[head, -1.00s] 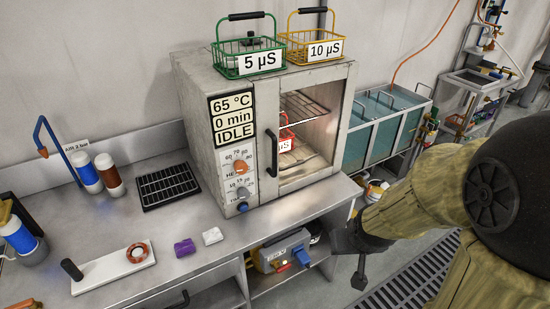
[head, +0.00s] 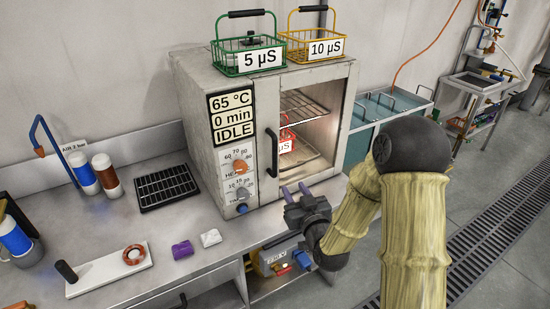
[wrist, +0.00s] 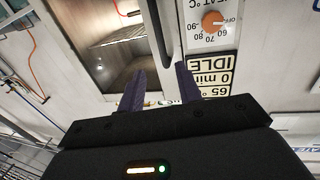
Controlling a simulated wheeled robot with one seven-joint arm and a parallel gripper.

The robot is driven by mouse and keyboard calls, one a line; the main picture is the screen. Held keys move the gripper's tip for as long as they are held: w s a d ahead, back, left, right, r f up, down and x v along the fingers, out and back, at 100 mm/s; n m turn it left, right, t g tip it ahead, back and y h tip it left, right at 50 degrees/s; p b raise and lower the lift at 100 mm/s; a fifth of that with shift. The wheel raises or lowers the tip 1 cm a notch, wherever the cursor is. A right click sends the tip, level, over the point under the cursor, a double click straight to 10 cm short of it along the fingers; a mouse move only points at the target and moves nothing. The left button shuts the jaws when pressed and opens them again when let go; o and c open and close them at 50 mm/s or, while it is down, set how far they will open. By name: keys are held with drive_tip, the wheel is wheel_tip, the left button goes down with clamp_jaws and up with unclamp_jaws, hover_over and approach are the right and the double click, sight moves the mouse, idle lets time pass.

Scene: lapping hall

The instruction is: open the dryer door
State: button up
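The dryer (head: 196,110) is a worn grey cabinet on the bench, and its display reads 65 °C, 0 min, IDLE. Its glazed door (head: 312,76) looks closed, with a wire rack and a red basket (head: 287,141) behind the glass. The dark vertical door handle (head: 271,153) is on the door's left side. My gripper (head: 296,191) is open and empty, in front of the door, low and right of the handle. In the upside-down wrist view, the handle (wrist: 156,30) lies beyond the gap between the spread fingers (wrist: 162,82), apart from them.
Green (head: 246,62) and yellow (head: 314,47) wire baskets stand on the dryer. A black rack (head: 166,187), a purple piece (head: 182,250) and a white piece (head: 211,238) lie on the bench at left. Blue-green tanks (head: 379,108) stand to the right. A grey box (head: 270,267) is below the bench top.

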sight(276, 158)
drive_tip(key=shift+r, duration=0.1)
drive_tip(key=p+x, duration=0.5)
drive_tip(key=x, duration=1.2)
drive_tip(key=shift+w, duration=0.2)
drive_tip(key=shift+a, duration=0.1)
drive_tip(key=shift+c, duration=0.2)
clamp_jaws()
